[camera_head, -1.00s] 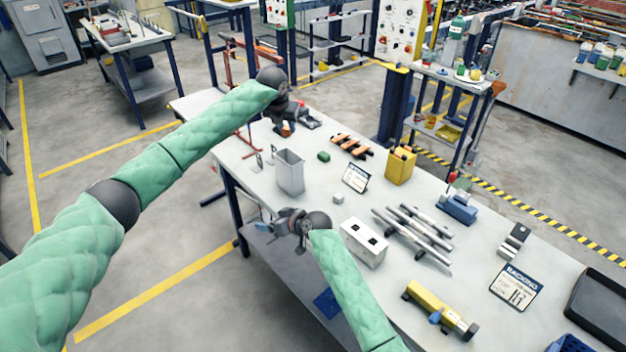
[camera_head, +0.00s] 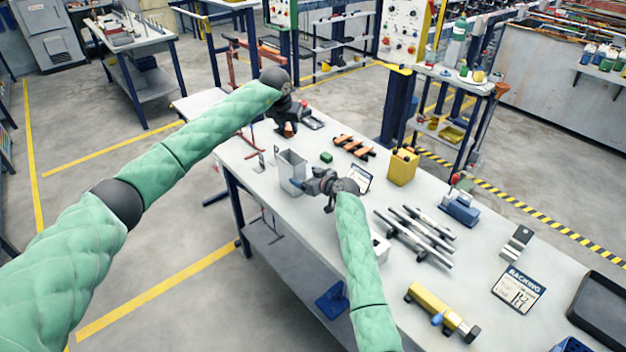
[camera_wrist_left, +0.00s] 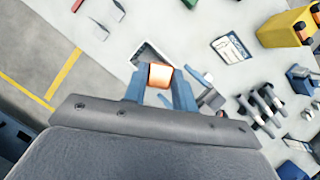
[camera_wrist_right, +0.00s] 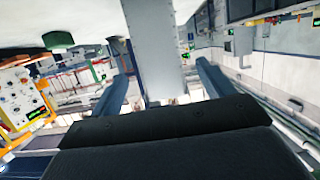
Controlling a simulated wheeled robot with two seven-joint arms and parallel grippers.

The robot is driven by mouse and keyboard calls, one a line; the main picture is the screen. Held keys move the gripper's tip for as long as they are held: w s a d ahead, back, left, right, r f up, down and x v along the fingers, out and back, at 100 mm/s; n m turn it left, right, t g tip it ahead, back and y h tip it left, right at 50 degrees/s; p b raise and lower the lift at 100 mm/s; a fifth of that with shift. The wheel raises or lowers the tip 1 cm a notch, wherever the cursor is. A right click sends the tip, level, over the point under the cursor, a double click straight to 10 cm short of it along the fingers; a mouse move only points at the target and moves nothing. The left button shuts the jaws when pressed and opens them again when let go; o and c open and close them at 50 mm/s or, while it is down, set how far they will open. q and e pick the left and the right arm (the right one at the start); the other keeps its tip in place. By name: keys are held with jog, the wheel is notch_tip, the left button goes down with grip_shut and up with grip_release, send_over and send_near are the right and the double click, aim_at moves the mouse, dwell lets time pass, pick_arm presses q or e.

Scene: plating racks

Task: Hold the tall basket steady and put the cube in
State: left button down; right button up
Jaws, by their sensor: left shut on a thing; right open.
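The tall basket (camera_head: 291,172) is a grey, open-topped square bin standing upright on the table near its left edge. My left gripper (camera_head: 288,129) is shut on a copper-orange cube (camera_wrist_left: 160,75), held beyond the basket in the head view. In the left wrist view the basket's opening (camera_wrist_left: 150,54) shows past the cube. My right gripper (camera_head: 309,184) is open beside the basket's right side. In the right wrist view the basket (camera_wrist_right: 156,50) stands between the two spread fingers; I cannot tell whether they touch it.
A green block (camera_head: 326,158), orange-and-black parts (camera_head: 354,146), a yellow bin (camera_head: 402,166) and a sign card (camera_head: 360,179) are near the basket. Metal bars (camera_head: 418,235) lie to the right. A white box (camera_head: 380,248) is partly hidden by my right arm.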

jog(key=x, duration=0.7)
jog(key=shift+w+a+f, duration=0.1)
jog(key=c, duration=1.2)
jog(key=shift+o, duration=0.2)
